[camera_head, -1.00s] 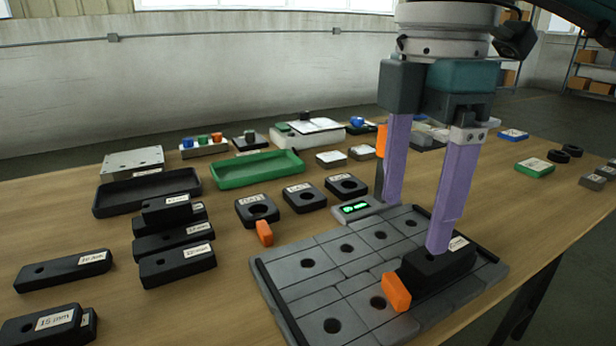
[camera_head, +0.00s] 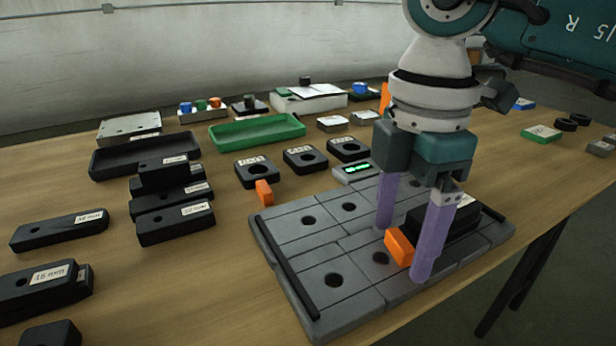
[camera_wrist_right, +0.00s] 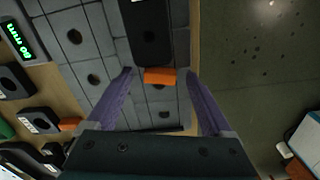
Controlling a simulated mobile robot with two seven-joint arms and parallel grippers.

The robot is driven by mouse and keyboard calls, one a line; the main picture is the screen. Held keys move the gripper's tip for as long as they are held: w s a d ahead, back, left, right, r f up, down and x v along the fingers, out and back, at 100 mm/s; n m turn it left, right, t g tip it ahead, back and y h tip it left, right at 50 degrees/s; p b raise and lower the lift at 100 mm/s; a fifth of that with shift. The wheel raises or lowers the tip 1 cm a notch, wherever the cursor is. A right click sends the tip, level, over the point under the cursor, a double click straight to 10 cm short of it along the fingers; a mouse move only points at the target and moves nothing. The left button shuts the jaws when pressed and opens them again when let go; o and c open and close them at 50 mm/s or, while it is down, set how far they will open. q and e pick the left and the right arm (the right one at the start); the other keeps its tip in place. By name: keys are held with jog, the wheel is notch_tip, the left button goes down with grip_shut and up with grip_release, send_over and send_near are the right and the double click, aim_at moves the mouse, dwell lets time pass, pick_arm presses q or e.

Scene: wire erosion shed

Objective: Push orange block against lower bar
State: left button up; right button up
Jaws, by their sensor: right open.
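An orange block (camera_head: 399,246) lies on the grey fixture plate (camera_head: 330,245), against or very near the end of a labelled black block (camera_head: 452,222). In the right wrist view the orange block (camera_wrist_right: 160,76) sits just below the black block (camera_wrist_right: 150,35). A dark bar (camera_head: 290,265) runs along the plate's left edge, apart from the orange block; the wrist view shows a dark bar (camera_wrist_right: 160,131) low down. My right gripper (camera_head: 404,251) is open, its purple fingers on either side of the orange block with gaps. My left gripper is out of view.
Another orange block (camera_head: 264,192) stands on the table left of the plate. Several black blocks, a green tray (camera_head: 257,131), black holed pieces and a small green display (camera_head: 356,169) surround the plate. The table edge lies close on the right.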

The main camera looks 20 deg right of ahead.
jog(key=shift+c, duration=0.2)
grip_shut()
jog(key=shift+w+d+f, duration=0.1)
jog(key=shift+w+d, duration=0.05)
jog(key=shift+d, duration=0.7)
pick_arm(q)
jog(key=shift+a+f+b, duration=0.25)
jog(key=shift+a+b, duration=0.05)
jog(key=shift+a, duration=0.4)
pick_arm(e)
jog(key=shift+d, duration=0.7)
jog(key=shift+c, duration=2.4)
grip_release()
jog(key=o, duration=0.3)
jog(key=shift+d, duration=0.15)
jog(key=shift+o, duration=1)
jog(key=shift+w, duration=0.1)
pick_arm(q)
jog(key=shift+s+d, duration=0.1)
